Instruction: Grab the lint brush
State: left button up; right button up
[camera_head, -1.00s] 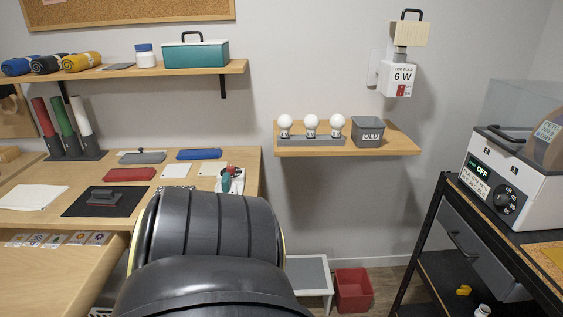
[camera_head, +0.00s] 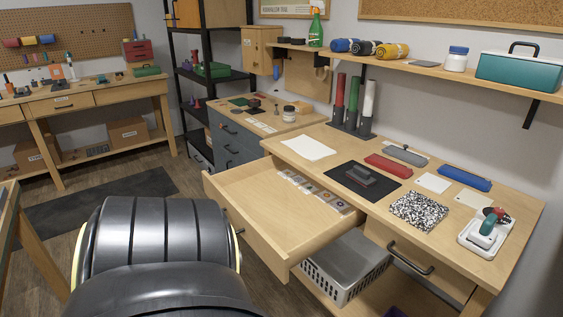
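I cannot tell for sure which thing is the lint brush. A dark grey block-like thing (camera_head: 361,175) lies on a black mat (camera_head: 338,181) on the wooden desk (camera_head: 300,148). Behind it lie a red flat block (camera_head: 388,166), a grey flat block with a small knob (camera_head: 406,155) and a blue flat block (camera_head: 464,178). A white tray (camera_head: 475,240) at the desk's right end holds a thing with a teal and red handle (camera_head: 490,225). Neither of my grippers is in view. A large black ribbed part of mine fills the lower left.
The desk's drawer (camera_head: 255,205) stands open, with small cards along its right side. A grey basket (camera_head: 345,268) is below. A speckled notebook (camera_head: 418,212) lies near the front edge. A shelf (camera_head: 430,72) hangs above; floor shows at left.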

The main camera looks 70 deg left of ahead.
aim_at(359, 174)
jog(key=u, duration=2)
